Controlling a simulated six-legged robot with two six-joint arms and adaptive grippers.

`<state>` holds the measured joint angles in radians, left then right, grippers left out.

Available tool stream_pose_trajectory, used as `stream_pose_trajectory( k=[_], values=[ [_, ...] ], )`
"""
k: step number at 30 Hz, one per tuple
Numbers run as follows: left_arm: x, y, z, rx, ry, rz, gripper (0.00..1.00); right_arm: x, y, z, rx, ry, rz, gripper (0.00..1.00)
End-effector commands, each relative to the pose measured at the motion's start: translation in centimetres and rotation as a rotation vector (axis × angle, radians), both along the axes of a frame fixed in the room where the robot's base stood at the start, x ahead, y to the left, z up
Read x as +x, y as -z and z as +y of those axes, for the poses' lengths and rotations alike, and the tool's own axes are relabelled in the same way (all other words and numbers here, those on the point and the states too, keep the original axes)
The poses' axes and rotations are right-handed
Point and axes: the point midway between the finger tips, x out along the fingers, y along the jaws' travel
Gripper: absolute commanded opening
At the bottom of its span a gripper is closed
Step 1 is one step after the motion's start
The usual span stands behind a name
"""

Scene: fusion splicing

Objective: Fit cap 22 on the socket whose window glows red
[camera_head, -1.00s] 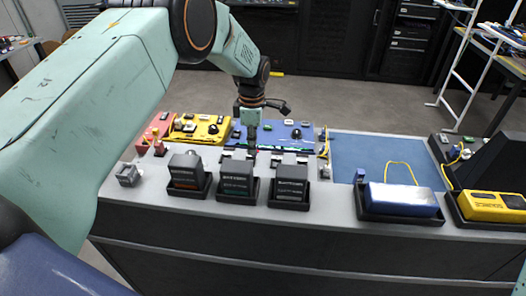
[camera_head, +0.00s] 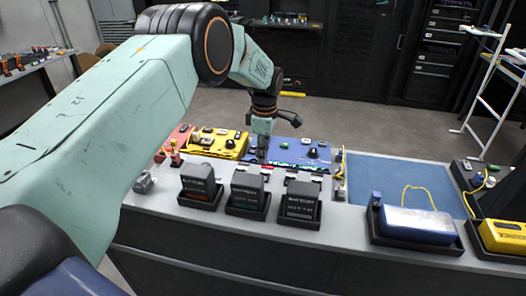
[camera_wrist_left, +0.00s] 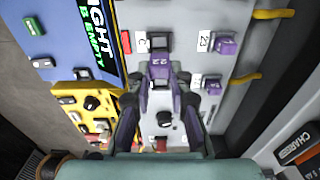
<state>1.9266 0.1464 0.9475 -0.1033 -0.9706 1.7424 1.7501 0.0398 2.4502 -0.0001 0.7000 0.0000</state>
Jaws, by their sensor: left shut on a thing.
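The purple cap 22 (camera_wrist_left: 158,70) is between the fingers of my left gripper (camera_wrist_left: 160,92), which is shut on it in the left wrist view. The cap's far end meets a dark square socket (camera_wrist_left: 160,41) on the grey panel. A small window glowing red (camera_wrist_left: 126,42) lies left of that socket, past a label "C". I cannot tell whether the cap is seated or just above it. My right gripper is not in view.
A purple cap beside label 23 (camera_wrist_left: 225,46) and another purple cap (camera_wrist_left: 213,87) stand to the right, near yellow cables. The blue box (camera_head: 318,145) and yellow box (camera_head: 228,146) stand behind. Several dark modules (camera_head: 299,199) sit in trays in front.

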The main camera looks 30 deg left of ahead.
Motion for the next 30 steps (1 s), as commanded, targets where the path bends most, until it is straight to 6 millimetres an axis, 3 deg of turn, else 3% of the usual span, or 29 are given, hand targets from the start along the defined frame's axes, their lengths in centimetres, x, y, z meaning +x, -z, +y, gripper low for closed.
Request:
stream_pose_trajectory(
  k=[15, 30],
  values=[
    [0.0, 4.5, -0.2, 0.0, -0.001, 0.0, 0.0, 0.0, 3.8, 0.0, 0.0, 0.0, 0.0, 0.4],
    [0.0, 4.7, -0.1, 0.0, -0.001, 0.0, 0.0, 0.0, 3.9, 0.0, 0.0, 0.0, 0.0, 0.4]
  ],
)
